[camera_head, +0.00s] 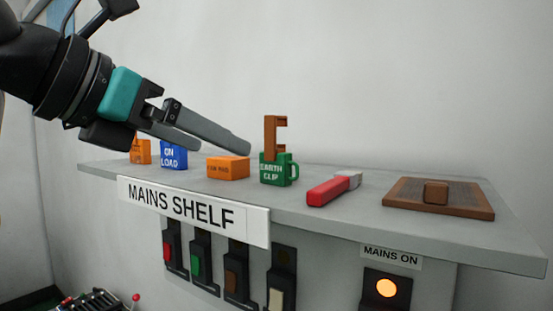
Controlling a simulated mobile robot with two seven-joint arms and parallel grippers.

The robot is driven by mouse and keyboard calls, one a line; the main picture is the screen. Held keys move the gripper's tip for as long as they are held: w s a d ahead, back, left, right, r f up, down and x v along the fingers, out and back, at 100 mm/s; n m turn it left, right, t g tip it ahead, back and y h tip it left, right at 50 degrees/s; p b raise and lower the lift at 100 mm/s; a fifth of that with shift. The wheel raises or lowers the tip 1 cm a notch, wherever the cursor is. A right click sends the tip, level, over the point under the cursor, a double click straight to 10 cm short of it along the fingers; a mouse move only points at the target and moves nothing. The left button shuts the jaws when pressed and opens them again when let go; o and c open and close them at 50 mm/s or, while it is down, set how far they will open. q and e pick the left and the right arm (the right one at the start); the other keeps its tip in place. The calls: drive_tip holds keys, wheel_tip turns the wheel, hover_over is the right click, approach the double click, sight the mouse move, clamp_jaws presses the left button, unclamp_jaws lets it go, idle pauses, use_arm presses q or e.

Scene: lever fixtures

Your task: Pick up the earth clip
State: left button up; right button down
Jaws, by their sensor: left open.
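The earth clip (277,169) is a green block with a side handle, lettered EARTH CLIP. A brown upright C-shaped piece (270,138) rises from its top. It stands on the grey shelf (330,230) near the middle of the view. My left gripper (222,146) comes in from the upper left, with its fingers open and empty. Its fingertips are to the left of the brown piece, above the orange block, apart from the clip. My right gripper is not in view.
An orange block (228,168), a blue ON LOAD block (174,156) and another orange block (141,152) stand left of the clip. A red-handled tool (333,189) and a brown board with a knob (437,200) lie to the right. Levers (238,272) are below the shelf.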

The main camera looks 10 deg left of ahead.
sight(269, 161)
use_arm(q)
drive_tip(key=p+x, duration=0.1)
drive_tip(key=x, duration=0.7)
drive_tip(key=shift+w+d, duration=0.1)
drive_tip(key=shift+d, duration=0.05)
drive_tip(key=p+x, duration=0.1)
drive_tip(key=x, duration=0.1)
drive_tip(key=r+p+x, duration=0.1)
drive_tip(key=p+x, duration=0.1)
drive_tip(key=shift+w+d+f, duration=0.15)
drive_tip(key=shift+w+d, duration=0.2)
drive_tip(key=shift+w, duration=0.05)
drive_tip(key=shift+w+d+f, duration=0.1)
drive_tip(key=shift+w+f, duration=0.1)
drive_tip(key=shift+w, duration=0.05)
drive_tip(key=shift+c, duration=0.2)
drive_tip(key=c, duration=1.3)
drive_tip(key=shift+c, duration=0.5)
drive_tip(key=shift+r, duration=0.25)
